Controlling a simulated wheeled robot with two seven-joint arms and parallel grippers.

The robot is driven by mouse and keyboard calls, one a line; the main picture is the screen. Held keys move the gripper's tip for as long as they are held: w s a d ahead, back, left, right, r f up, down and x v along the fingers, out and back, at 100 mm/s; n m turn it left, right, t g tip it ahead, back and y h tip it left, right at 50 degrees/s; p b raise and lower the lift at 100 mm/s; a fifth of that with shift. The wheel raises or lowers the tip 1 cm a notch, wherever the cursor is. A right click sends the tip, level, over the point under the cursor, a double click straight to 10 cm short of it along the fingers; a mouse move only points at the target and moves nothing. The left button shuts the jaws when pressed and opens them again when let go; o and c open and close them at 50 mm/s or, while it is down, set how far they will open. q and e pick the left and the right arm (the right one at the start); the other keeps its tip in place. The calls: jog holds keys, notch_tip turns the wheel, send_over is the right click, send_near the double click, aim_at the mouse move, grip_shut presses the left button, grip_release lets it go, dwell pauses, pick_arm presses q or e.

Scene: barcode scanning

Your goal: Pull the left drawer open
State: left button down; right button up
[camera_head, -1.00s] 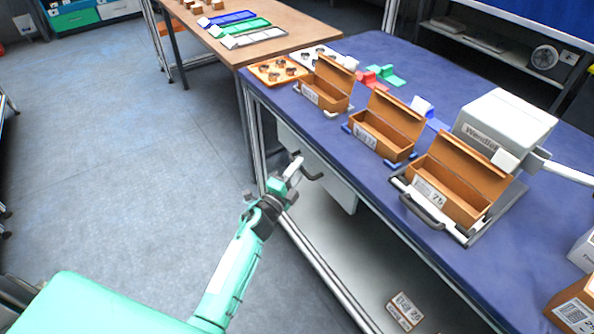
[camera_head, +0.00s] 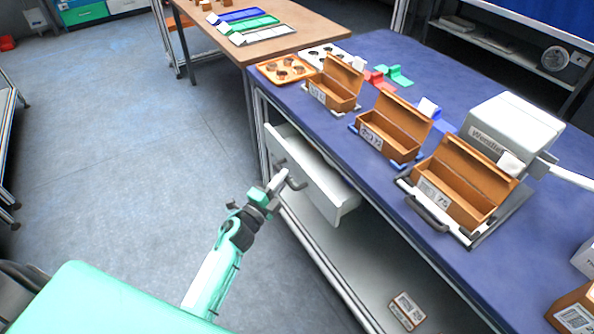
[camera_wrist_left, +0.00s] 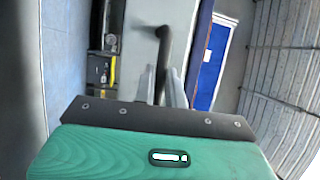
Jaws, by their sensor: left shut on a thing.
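The left drawer (camera_head: 318,187) is white and sits under the blue-topped workbench. It stands partly open, with its front out from the bench and some of its inside showing. My left gripper (camera_head: 277,184) is at the dark handle (camera_head: 296,181) on the drawer front and is shut on it. In the left wrist view the handle (camera_wrist_left: 163,45) runs in between the two grey fingers (camera_wrist_left: 162,85). The exact contact is small and hard to see. My right gripper is not in view.
The blue workbench (camera_head: 385,60) carries several open cardboard boxes (camera_head: 392,130) and a large white box (camera_head: 512,125). A lower shelf (camera_head: 345,250) holds a labelled package (camera_head: 407,308). The wooden table (camera_head: 285,18) is behind. The floor (camera_head: 120,150) left of the bench is clear.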

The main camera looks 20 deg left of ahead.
pick_arm(q)
jog(key=s+a, duration=1)
jog(key=s, duration=0.3)
jog(key=shift+s+a, duration=0.25)
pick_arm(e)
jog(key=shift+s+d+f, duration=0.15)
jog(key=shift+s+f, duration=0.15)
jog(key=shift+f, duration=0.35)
pick_arm(q)
jog(key=c, duration=1.5)
grip_release()
jog(key=shift+o, duration=0.2)
jog(key=shift+s, duration=0.1)
